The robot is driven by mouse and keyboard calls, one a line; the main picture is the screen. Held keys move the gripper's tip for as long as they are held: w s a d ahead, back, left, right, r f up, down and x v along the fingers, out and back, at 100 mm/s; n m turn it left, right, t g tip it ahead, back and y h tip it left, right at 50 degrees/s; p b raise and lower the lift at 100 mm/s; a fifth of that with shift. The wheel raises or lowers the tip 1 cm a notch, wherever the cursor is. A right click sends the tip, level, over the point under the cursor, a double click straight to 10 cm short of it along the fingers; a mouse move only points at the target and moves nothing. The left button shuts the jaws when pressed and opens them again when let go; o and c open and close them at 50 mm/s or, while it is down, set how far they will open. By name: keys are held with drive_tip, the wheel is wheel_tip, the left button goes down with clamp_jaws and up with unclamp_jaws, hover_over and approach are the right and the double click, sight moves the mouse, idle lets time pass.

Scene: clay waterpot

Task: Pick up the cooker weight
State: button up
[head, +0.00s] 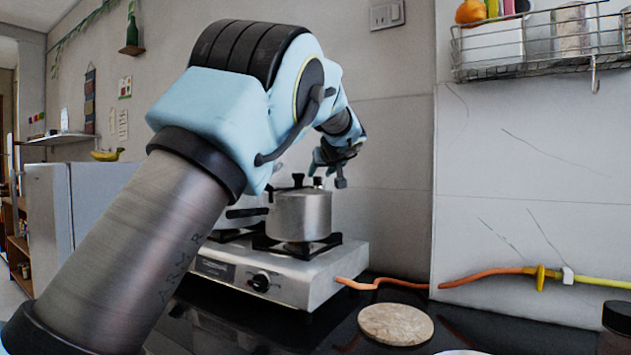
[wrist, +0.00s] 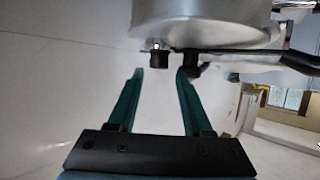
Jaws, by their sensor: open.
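The cooker weight (wrist: 158,60) is a small dark cylinder on the lid of the metal pressure cooker (head: 300,217). In the head view, the weight (head: 318,183) stands up from the lid near my gripper (head: 331,168), which is at lid height on the cooker's right side. In the wrist view, the cooker (wrist: 200,22) fills the top, and the green fingers of my gripper (wrist: 160,73) are spread apart. The weight shows between the fingertips, with no visible contact. A second dark knob (wrist: 192,70) lies beside the right fingertip; I cannot tell if they touch.
The cooker stands on a silver gas stove (head: 315,282) with another pot (head: 240,213) behind it. An orange hose (head: 385,281) runs right along the wall. A round board (head: 395,325) lies on the black counter. A wire rack (head: 540,45) hangs upper right.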

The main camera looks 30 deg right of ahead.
sight(317, 178)
drive_tip(key=p+x, duration=0.2)
drive_tip(key=x, duration=0.2)
drive_tip(key=shift+w+d+p, duration=0.2)
drive_tip(key=shift+w+p, duration=0.15)
drive_tip(key=shift+w+d+f, duration=0.1)
drive_tip(key=shift+w+f, duration=0.15)
drive_tip(key=shift+f, duration=0.05)
drive_tip(key=shift+c, duration=0.2)
clamp_jaws()
